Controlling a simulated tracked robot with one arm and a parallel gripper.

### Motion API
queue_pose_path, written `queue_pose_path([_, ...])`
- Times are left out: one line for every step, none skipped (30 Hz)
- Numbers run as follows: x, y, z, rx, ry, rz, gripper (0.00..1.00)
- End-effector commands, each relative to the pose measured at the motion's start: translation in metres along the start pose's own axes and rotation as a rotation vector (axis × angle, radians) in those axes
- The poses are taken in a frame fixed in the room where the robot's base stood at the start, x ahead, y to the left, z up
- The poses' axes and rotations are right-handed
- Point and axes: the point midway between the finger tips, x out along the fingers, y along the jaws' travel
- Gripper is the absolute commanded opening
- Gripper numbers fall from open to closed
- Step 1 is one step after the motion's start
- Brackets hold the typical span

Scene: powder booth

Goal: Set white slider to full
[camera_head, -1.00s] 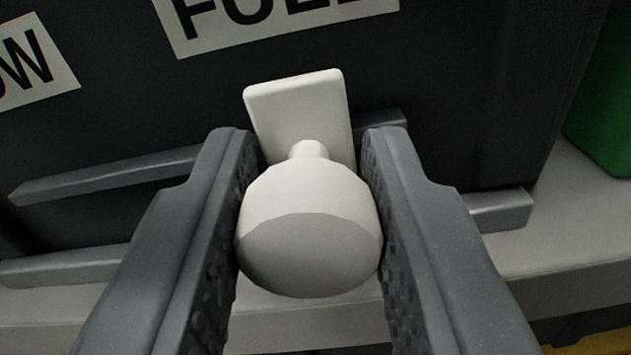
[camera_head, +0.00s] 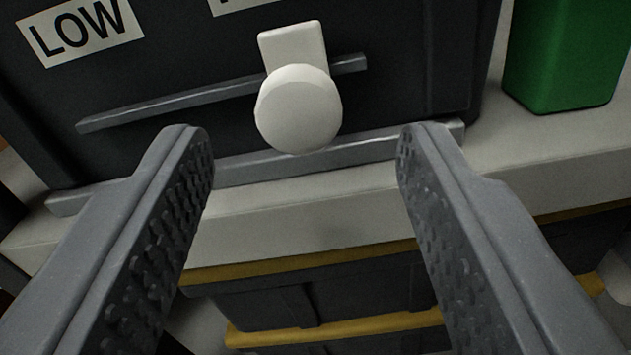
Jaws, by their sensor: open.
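The white slider (camera_head: 299,108) has a round knob on a flat white plate, and sits on a grey rail (camera_head: 180,103) on the front of a dark box. It stands toward the right end of the rail, with a short piece of rail showing to its right. A LOW label (camera_head: 80,30) is above the rail's left part. Part of a second white label (camera_head: 235,5) is cut off at the top edge. My gripper (camera_head: 305,145) is wide open and empty. Its fingers are apart from the knob, which shows beyond and between the fingertips.
The dark box (camera_head: 400,30) stands on a pale ledge (camera_head: 330,218). A green container (camera_head: 560,55) stands to its right. Below the ledge are dark bins (camera_head: 330,290) with yellow edges. The space between my fingers is clear.

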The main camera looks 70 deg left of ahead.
Motion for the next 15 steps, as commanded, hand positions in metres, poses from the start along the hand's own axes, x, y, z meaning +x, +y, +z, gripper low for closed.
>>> queue_pose_path([-0.012, 0.002, -0.002, 0.003, 0.0, 0.005, 0.49])
queue_pose_path([-0.019, 0.002, -0.002, 0.003, -0.001, 0.005, 0.49])
queue_pose_path([-0.027, 0.002, -0.002, 0.002, 0.0, 0.005, 0.49])
queue_pose_path([-0.033, 0.002, -0.002, 0.002, 0.0, 0.005, 0.49])
queue_pose_path([-0.039, 0.002, -0.002, 0.003, 0.0, 0.005, 0.49])
queue_pose_path([-0.046, 0.002, -0.002, 0.003, 0.0, 0.005, 0.49])
queue_pose_path([-0.052, 0.002, -0.001, 0.004, 0.001, 0.005, 0.49])
queue_pose_path([-0.057, 0.002, -0.001, 0.003, 0.001, 0.004, 0.49])
queue_pose_path([-0.063, 0.002, -0.001, 0.003, 0.001, 0.003, 0.49])
queue_pose_path([-0.067, 0.002, -0.001, 0.003, 0.001, 0.004, 0.49])
queue_pose_path([-0.071, 0.002, -0.001, 0.003, 0.001, 0.003, 0.49])
queue_pose_path([-0.075, 0.002, -0.001, 0.003, 0.001, 0.002, 0.49])
queue_pose_path([-0.077, 0.002, 0.0, 0.003, 0.001, 0.002, 0.49])
queue_pose_path([-0.08, 0.002, 0.0, 0.003, 0.001, 0.002, 0.49])
queue_pose_path([-0.082, 0.002, 0.0, 0.003, 0.001, 0.002, 0.49])
